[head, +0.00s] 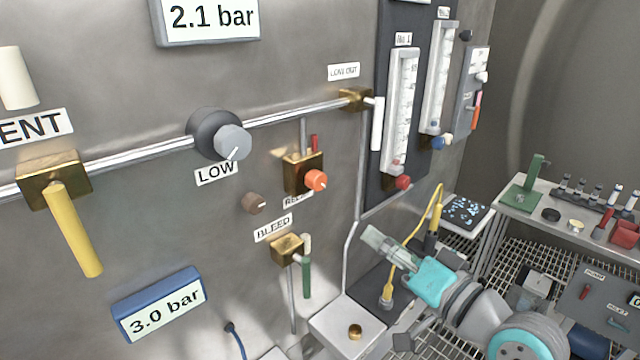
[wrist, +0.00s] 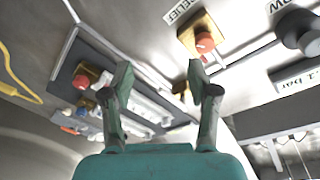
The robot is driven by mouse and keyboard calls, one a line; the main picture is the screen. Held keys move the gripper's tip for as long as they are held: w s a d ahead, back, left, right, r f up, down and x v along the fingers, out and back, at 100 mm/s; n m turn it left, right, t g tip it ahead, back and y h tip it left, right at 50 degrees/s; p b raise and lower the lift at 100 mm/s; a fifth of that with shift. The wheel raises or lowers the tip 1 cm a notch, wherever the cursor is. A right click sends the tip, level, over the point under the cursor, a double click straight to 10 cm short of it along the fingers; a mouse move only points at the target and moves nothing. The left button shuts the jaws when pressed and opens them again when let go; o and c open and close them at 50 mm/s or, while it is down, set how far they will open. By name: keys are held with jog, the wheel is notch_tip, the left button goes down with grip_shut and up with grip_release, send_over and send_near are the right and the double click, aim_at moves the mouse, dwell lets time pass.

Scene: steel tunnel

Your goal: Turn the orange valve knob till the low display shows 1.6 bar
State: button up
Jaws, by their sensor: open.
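The orange knob (head: 316,181) sits on a brass valve block labelled RELIEF on the steel wall. It also shows in the wrist view (wrist: 204,42), past the tip of the right finger. One display (head: 211,17), above the LOW knob, reads 2.1 bar. A blue-framed display (head: 159,306) lower on the wall reads 3.0 bar. Neither display carries a readable name, so I cannot tell which is the low one. My gripper (head: 373,238) is open and empty, below and right of the orange knob and apart from it. In the wrist view its fingers (wrist: 161,75) are spread.
The grey LOW knob (head: 233,142) is on the pipe, left of the orange knob. A small brown knob (head: 255,203) and the BLEED valve (head: 287,247) with a green handle are close by. A flowmeter panel (head: 378,150) stands right. The wall between gripper and orange knob looks clear.

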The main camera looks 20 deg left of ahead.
aim_at(321, 184)
jog(key=s+a+r+n+g+y, duration=0.1)
jog(key=a+r+n+g, duration=0.15)
jog(key=r, duration=0.45)
jog(key=x, duration=1.1)
jog(key=shift+s+r, duration=0.1)
jog(key=shift+s, duration=0.1)
grip_shut()
